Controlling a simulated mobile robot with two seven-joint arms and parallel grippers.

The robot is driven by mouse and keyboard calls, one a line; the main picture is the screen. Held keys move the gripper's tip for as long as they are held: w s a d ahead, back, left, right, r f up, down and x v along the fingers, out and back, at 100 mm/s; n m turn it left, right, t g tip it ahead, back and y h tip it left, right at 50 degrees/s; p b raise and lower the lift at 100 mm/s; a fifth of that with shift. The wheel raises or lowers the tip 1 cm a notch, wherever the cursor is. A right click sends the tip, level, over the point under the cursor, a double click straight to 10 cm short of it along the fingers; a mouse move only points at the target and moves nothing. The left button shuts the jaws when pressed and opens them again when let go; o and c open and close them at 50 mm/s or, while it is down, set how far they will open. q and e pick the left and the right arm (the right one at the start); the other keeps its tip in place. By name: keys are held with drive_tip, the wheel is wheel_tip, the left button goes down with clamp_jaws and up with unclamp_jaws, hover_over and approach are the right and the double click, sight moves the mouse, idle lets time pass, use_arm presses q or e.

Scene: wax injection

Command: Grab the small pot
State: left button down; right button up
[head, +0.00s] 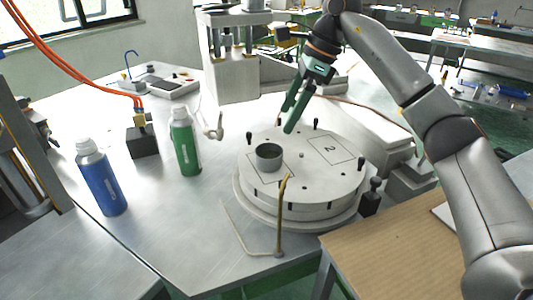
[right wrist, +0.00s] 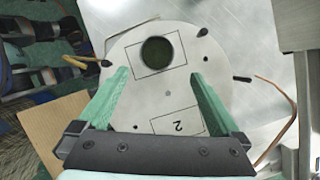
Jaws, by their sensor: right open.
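The small pot (head: 269,158) is a short grey cylinder with an open top and a dark greenish inside. It stands upright in a marked rectangle on the round white turntable (head: 262,198). In the right wrist view the pot (right wrist: 157,52) is beyond the fingertips, near the middle. My right gripper (head: 290,115) is above the far side of the turntable, apart from the pot. In the right wrist view its two green fingers (right wrist: 160,74) are spread with nothing between them. My left gripper is not in view.
A green bottle (head: 185,142) and a blue bottle (head: 101,178) stand on the metal table left of the turntable. A bent brass rod (head: 281,222) rises at the turntable's front edge. A grey press machine (head: 232,60) stands behind. A second rectangle marked 2 (head: 331,150) is empty.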

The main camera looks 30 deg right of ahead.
sight(269, 151)
drive_tip(key=x, duration=1.1)
drive_tip(key=shift+s+a, duration=0.25)
drive_tip(key=shift+r, duration=0.1)
drive_tip(key=c, duration=1.3)
